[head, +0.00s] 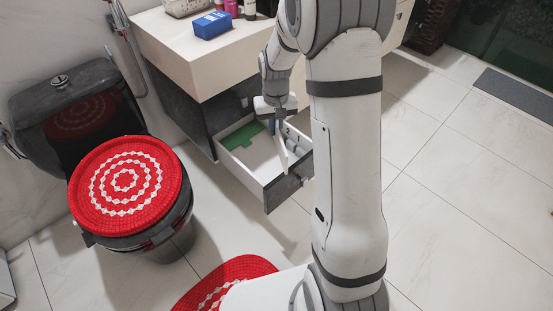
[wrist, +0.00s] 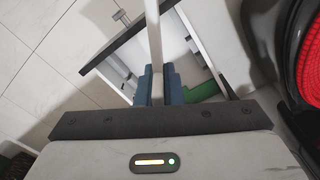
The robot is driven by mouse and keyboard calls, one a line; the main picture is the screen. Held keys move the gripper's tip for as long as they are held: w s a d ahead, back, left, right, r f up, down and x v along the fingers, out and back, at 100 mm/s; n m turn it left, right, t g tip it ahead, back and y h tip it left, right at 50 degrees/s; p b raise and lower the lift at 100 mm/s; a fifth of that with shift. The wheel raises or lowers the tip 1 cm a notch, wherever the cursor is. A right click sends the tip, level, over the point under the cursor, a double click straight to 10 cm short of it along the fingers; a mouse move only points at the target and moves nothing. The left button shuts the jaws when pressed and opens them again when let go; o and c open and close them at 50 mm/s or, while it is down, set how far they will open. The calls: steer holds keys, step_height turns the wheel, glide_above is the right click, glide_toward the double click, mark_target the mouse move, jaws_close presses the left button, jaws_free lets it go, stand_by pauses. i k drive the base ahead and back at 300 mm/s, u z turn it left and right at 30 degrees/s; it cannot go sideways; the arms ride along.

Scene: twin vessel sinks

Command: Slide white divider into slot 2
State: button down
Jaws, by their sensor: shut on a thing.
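The white divider (wrist: 153,38) is a thin white strip between the blue fingers of my gripper (wrist: 158,88) in the wrist view. My gripper (head: 277,127) is shut on it, over the open drawer (head: 243,184). In the head view the divider (head: 283,154) shows as a narrow pale panel below the fingers, toward the drawer's right side. I cannot tell whether its lower edge touches the drawer floor or sits in a slot. Slot 2 cannot be made out in either view.
A green piece (head: 242,137) lies in the drawer's back left. Grey rolled or rounded items (head: 297,142) lie at its right, partly behind my arm. A counter (head: 194,48) with a blue box (head: 212,25) overhangs the drawer. A toilet with a red cover (head: 125,182) stands left.

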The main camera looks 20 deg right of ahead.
mark_target(266, 160)
steer(key=u, duration=0.6)
steer(key=i, duration=0.15)
steer(key=z, duration=2.45)
steer(key=k, duration=1.25)
steer(key=u, duration=0.85)
steer(key=i, duration=1.4)
steer(key=u, duration=0.45)
